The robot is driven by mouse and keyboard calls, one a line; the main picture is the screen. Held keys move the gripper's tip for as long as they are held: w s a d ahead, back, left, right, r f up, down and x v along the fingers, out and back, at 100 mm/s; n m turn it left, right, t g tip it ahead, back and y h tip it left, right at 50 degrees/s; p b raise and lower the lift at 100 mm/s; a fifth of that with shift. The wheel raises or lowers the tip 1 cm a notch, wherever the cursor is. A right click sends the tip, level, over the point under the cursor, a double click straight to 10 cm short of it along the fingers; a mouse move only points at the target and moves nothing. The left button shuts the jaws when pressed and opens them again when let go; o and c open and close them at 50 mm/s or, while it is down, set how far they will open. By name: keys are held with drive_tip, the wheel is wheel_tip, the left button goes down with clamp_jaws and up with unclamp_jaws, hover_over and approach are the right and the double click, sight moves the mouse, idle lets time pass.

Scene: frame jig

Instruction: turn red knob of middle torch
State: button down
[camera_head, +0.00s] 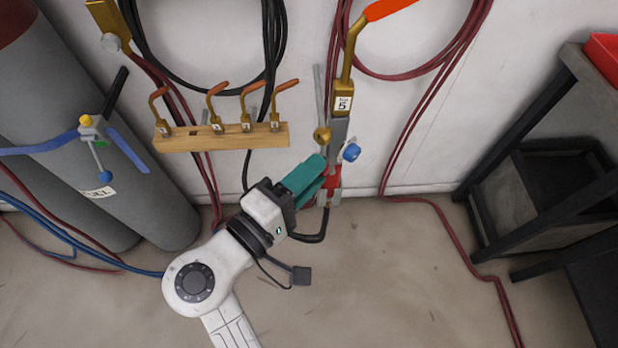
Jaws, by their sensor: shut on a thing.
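The middle torch (344,75) hangs upright in front of the wall, with a brass neck, an orange upper end and a white label marked 5. A blue knob (351,152) sits on the right of its lower body. The red knob (332,180) shows below it, partly hidden behind my gripper. My gripper (324,178), with teal fingers, reaches up from the lower left to the torch's lower body. Its fingers are shut on the red knob, though the fingertips and the contact are partly hidden.
A wooden rack (222,137) with several brass tips is on the wall to the left. Grey cylinders (150,190) stand at far left. A dark shelf (530,160) stands at right. Red hoses (440,205) hang on the wall and run over the floor. Floor at lower centre is mostly clear.

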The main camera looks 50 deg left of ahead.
drive_tip(key=shift+m, duration=0.3)
drive_tip(key=c, duration=0.9)
unclamp_jaws()
drive_tip(key=shift+o, duration=0.2)
drive_tip(key=s, duration=1)
drive_tip(key=shift+s+d, duration=0.4)
drive_tip(key=shift+d, duration=0.05)
